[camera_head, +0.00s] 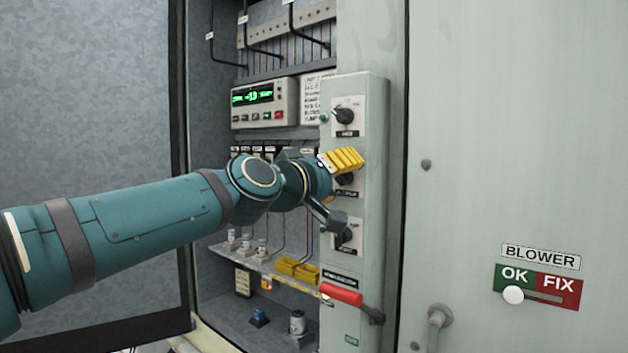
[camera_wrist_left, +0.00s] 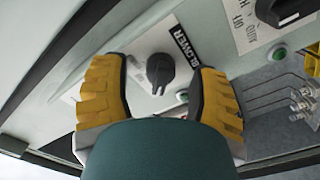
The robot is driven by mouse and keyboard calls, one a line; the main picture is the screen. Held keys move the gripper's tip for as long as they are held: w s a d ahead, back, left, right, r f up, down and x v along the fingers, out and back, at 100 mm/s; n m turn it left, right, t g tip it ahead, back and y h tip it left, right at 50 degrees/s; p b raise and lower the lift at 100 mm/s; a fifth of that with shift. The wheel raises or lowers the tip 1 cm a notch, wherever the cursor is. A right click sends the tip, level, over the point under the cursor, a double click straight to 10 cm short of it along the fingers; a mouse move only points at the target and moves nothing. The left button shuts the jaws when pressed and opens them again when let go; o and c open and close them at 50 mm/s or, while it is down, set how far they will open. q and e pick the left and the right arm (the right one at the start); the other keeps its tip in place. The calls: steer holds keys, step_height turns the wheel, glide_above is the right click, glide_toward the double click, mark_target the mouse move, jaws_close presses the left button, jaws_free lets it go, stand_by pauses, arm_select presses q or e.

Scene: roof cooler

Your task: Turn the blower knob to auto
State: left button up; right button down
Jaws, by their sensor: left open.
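The blower knob is a black rotary knob on a white plate, between my fingers in the left wrist view (camera_wrist_left: 159,72), beside a black BLOWER label (camera_wrist_left: 183,46). In the head view it is the middle knob (camera_head: 345,179) of a column of three on the grey-green panel (camera_head: 372,160), partly covered by my gripper. My left gripper (camera_head: 341,168) has yellow ribbed fingers. It is open, with one finger on each side of the knob and a visible gap in the wrist view (camera_wrist_left: 161,76). Which position the knob points to is not clear. My right gripper is not in view.
Other knobs sit above (camera_head: 344,116) and below (camera_head: 345,237). A red-handled lever (camera_head: 341,293) juts out lower on the panel. A controller with a green display (camera_head: 264,101) is inside the cabinet. The door at right carries a BLOWER OK/FIX slider (camera_head: 513,295).

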arm_select(q)
steer(key=v, duration=1.1)
steer(key=shift+s+a, duration=0.1)
